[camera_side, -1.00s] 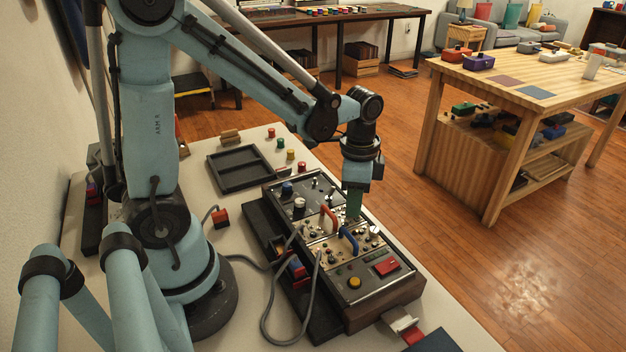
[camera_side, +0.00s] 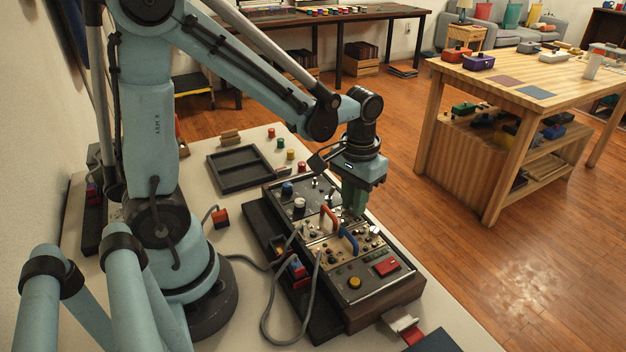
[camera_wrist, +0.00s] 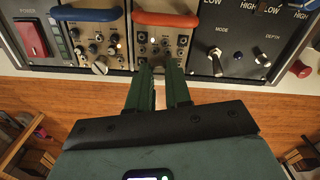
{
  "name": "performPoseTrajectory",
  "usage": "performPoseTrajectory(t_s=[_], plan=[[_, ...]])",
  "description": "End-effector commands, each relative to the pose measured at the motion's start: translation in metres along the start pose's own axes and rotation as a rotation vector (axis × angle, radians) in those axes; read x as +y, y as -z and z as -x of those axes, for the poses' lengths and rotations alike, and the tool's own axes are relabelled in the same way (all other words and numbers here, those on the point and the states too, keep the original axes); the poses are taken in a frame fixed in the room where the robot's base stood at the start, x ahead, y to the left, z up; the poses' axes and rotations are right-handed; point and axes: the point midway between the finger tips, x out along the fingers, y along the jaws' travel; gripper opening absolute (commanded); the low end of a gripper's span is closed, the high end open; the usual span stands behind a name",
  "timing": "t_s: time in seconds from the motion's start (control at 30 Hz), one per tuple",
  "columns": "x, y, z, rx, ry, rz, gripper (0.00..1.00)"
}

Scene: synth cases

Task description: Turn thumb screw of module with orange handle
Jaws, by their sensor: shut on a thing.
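The module with the orange handle (camera_side: 329,219) sits in the rack between the blue-handled module and a dark knob panel. In the wrist view its orange handle (camera_wrist: 165,19) runs across the top, with small sockets and knobs below it. My gripper (camera_wrist: 160,72) points at this module's near edge, its green fingers close together. It is shut on the thumb screw there, which the fingertips mostly hide. In the side view my gripper (camera_side: 357,212) reaches down to the rack's right edge. The blue-handled module (camera_wrist: 90,35) has its own silver thumb screw (camera_wrist: 100,66), apart from my fingers.
The blue handle (camera_side: 349,239) stands close beside the orange one. A dark panel with MODE and DEPTH knobs (camera_wrist: 215,60) adjoins the module. A red power switch (camera_wrist: 32,40) lies at the other end. An empty black tray (camera_side: 240,186) lies behind the rack.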

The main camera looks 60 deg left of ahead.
Motion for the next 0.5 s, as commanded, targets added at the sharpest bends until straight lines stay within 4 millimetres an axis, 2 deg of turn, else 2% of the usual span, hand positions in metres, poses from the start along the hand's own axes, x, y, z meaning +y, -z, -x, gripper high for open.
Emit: performPoseTrajectory(t_s=[0.5], plan=[[0.0000, 0.0003, -0.0001, 0.001, 0.000, 0.491, 0.00]])
